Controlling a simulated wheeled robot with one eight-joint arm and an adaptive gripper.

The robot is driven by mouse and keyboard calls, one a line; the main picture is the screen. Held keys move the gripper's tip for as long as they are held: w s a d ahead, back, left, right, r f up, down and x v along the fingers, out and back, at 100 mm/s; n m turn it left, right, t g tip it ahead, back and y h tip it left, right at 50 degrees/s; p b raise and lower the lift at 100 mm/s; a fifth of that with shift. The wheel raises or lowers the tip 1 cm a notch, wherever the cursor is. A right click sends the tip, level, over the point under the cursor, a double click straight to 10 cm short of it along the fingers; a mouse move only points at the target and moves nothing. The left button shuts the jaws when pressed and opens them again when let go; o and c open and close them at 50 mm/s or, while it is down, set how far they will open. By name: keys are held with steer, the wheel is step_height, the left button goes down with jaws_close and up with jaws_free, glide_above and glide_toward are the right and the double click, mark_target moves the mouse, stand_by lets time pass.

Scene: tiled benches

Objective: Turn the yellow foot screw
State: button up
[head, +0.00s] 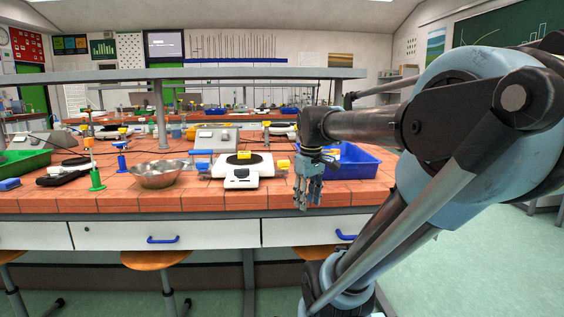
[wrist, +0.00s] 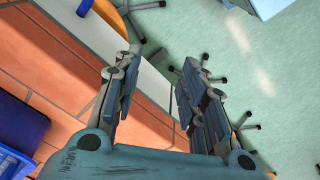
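A white balance-like device (head: 242,172) with a dark round top stands on the tiled bench near its front edge. A yellow knob-like piece (head: 283,163) is at its right side, and another yellow piece (head: 243,155) is on its top. I cannot tell for sure which is the foot screw. A blue piece (head: 202,155) is at the left side. My gripper (head: 308,198) is open and empty, pointing down near the bench's front edge, right of the device and apart from it. In the wrist view my gripper (wrist: 160,62) has its fingers spread over the bench edge and floor; no yellow piece shows there.
A blue tray (head: 352,160) stands right of my gripper. A metal bowl (head: 158,174) and a green stand (head: 96,180) are to the left. A grey box (head: 214,138) stands behind the device. A grey shelf (head: 200,74) spans above the bench.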

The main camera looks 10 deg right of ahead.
steer(key=w+a+r+n, duration=0.2)
steer(key=w+r+n, duration=0.5)
steer(key=w+r, duration=0.7)
steer(key=n+g, duration=0.2)
steer(key=n, duration=0.5)
glide_toward(284, 164)
steer(key=f, duration=0.5)
steer(key=w+f, duration=0.1)
steer(key=f, duration=0.2)
jaws_close()
